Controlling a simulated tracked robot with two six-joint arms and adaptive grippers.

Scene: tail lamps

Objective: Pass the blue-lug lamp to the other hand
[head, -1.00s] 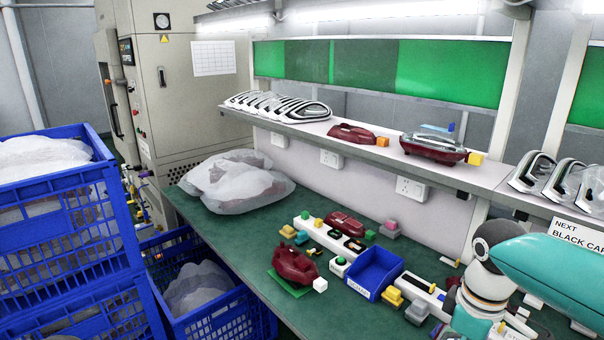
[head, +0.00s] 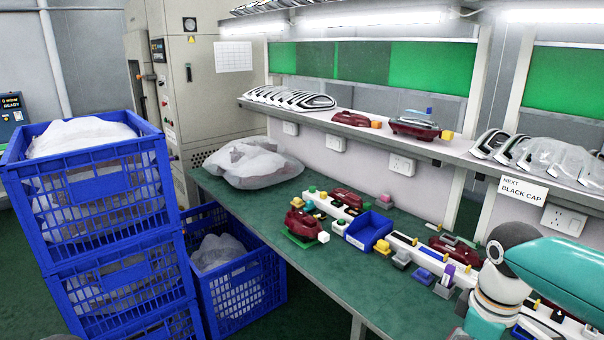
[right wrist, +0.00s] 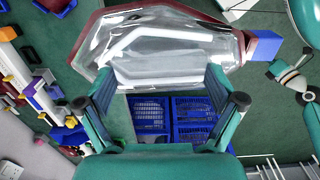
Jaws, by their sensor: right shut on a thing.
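The blue-lug lamp (right wrist: 165,40) fills the upper middle of the right wrist view. It has a clear, silvery lens, a dark red housing edge and a blue square lug (right wrist: 264,46) at its right end. My right gripper (right wrist: 158,76) is shut on this lamp, with a finger at each side of its lower edge. In the head view only teal and white links of my right arm show at the right; its gripper and the held lamp are out of that picture.
A green bench (head: 308,265) carries red lamps, including one with a white lug (head: 302,224), and a blue bin (head: 369,231). More lamps stand on the shelf (head: 340,122). Stacked blue crates (head: 100,205) stand at left. The bench's front strip is clear.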

